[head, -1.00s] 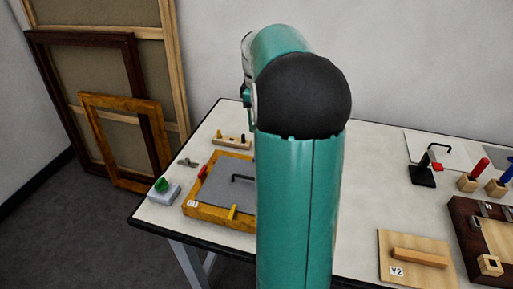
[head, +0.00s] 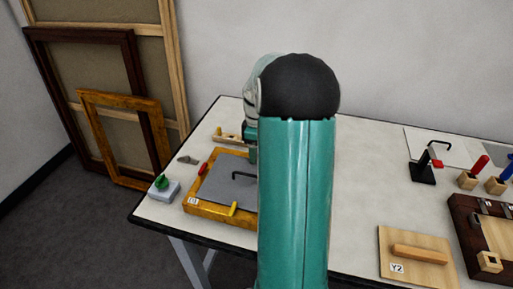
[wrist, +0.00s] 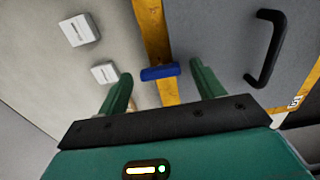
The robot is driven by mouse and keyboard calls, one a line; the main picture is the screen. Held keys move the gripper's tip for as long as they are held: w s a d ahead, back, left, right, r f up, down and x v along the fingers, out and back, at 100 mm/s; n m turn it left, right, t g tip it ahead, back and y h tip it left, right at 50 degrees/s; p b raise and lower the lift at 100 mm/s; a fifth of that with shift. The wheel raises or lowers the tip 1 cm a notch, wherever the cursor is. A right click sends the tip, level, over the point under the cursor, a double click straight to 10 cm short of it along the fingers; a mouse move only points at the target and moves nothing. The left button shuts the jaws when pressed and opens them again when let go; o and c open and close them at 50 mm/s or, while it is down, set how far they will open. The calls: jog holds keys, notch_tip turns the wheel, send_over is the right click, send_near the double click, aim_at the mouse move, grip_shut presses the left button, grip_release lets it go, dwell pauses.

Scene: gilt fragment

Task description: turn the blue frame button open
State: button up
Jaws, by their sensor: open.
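The blue frame button (wrist: 160,72) lies crosswise over the golden frame rail (wrist: 153,28) in the wrist view, one end reaching to the grey panel (wrist: 220,40). My gripper (wrist: 162,75) is open, its two green fingers on either side of the button, with visible gaps. I cannot tell how far the fingertips are above it. In the head view the golden frame (head: 207,210) lies flat on the table with a red button (head: 203,168) and a yellow button (head: 233,209). The blue button is hidden there behind my arm.
A black handle (wrist: 274,45) rises from the panel. Two white blocks (wrist: 79,30) (wrist: 105,73) lie beside the frame. A green-knobbed block (head: 163,187) stands near the table's left edge. A wooden board marked Y2 (head: 415,262) lies at right.

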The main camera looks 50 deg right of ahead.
jog(key=shift+c, duration=0.5)
jog(key=c, duration=0.9)
jog(key=shift+m, duration=0.4)
jog(key=m, duration=0.3)
jog(key=shift+m, duration=0.4)
jog(key=m, duration=0.4)
jog(key=shift+m, duration=0.3)
jog(key=m, duration=0.8)
jog(key=shift+m, duration=0.3)
